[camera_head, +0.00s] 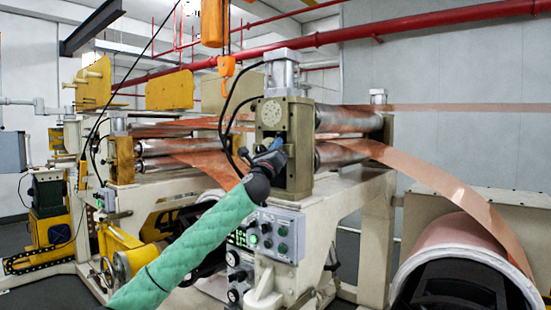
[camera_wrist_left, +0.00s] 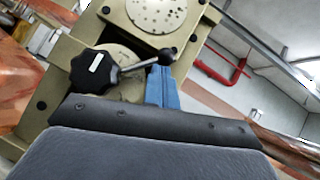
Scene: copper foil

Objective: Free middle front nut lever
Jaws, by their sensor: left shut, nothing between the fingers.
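The nut lever (camera_wrist_left: 140,66) is a short metal rod with a black ball at its right end, in the left wrist view. It runs out from beside a black lobed knob (camera_wrist_left: 93,72) on the beige housing (camera_wrist_left: 185,42). My left gripper (camera_wrist_left: 163,80) has blue fingers, shut and empty. Their tips are close to the ball end of the lever; I cannot tell if they touch it. In the head view my left gripper (camera_head: 275,146), on the green-sleeved arm, is at the front of the middle roller housing (camera_head: 296,118) and hides the lever. My right gripper is not in view.
A control box (camera_head: 275,235) with buttons is below the housing. Copper foil (camera_head: 440,180) runs from the rollers (camera_head: 345,120) down to a large roll (camera_head: 465,235) at the right. Black cables (camera_head: 228,125) hang just left of the housing. An orange hoist hook (camera_head: 226,68) hangs above.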

